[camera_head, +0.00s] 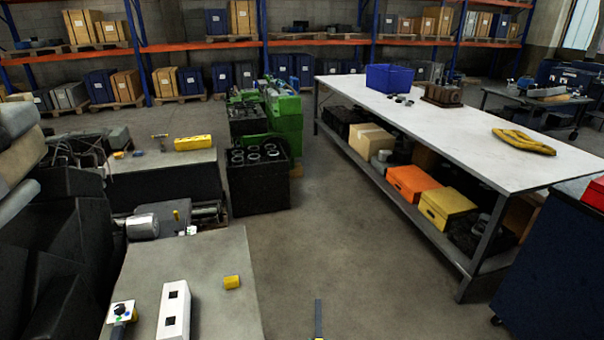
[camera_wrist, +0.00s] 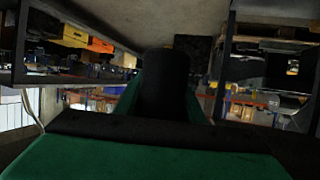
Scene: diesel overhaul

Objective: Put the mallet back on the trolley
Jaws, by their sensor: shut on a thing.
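In the wrist view my gripper (camera_wrist: 165,105) has its green fingers on either side of a dark, round-ended cylinder, and is shut on it. I take this to be part of the mallet (camera_wrist: 166,75); the rest of it is hidden. In the head view only a thin dark bar (camera_head: 318,318) shows at the bottom edge, over bare floor; I cannot tell whether it belongs to the mallet or to my gripper. A dark blue cabinet on castors, likely the trolley (camera_head: 550,255), stands at the right edge. A red thing (camera_head: 595,192) is on its top.
A long workbench (camera_head: 450,130) carries a blue bin (camera_head: 390,77) and a yellow coiled strap (camera_head: 523,141). A green engine (camera_head: 275,115) and a black crate (camera_head: 258,185) stand left of the aisle. A grey table (camera_head: 225,310) is at lower left. The aisle floor (camera_head: 360,240) is clear.

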